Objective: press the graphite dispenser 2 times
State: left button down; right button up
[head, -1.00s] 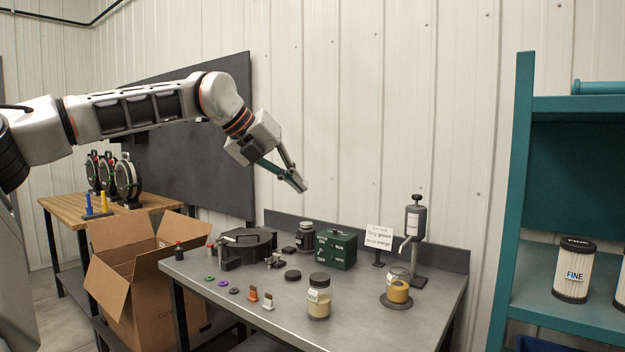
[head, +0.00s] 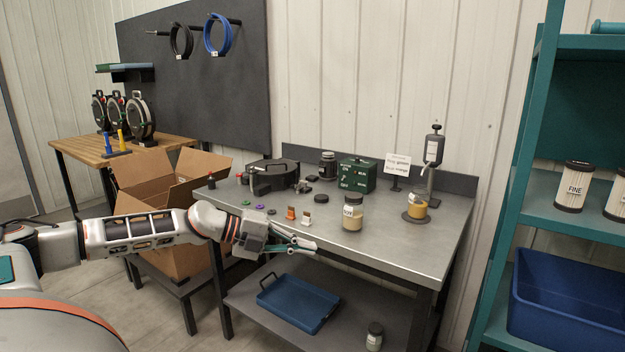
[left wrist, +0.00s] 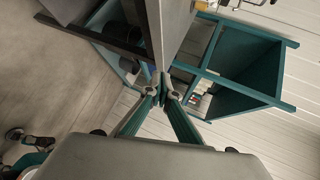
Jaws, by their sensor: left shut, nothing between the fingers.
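The graphite dispenser (head: 433,150) is a grey bottle with a dark pump head on a stand, upright at the back right of the metal bench. My right gripper is not in view.
An open carton (head: 150,195) stands left. A teal shelf (head: 540,190) stands right. A blue tray (head: 298,302) lies below.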

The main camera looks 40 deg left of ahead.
pick_arm(q)
jog(key=s+d+f+n+t+y, duration=0.1)
jog(key=s+d+f+n, duration=0.3)
jog(key=f, duration=0.4)
jog(key=s+d+f+n+t+y, duration=0.1)
jog(key=s+d+f+n+y, duration=0.2)
jog(key=f, duration=0.6)
jog(key=s+d+f+n+t, duration=0.1)
jog(key=s+d+f+n, duration=0.35)
jog(key=f, duration=0.35)
jog(key=s+d+f+n+g+y, duration=0.2)
jog(key=s+d+f+n, duration=0.6)
jog(key=s+d, duration=0.7)
notch_tip(320, 180, down, 3)
jog(key=shift+r+n+g, duration=0.15)
jog(key=shift+n+g, duration=0.2)
jog(key=shift+g, duration=0.35)
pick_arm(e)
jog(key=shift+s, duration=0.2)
pick_arm(q)
jog(key=shift+d, duration=0.1)
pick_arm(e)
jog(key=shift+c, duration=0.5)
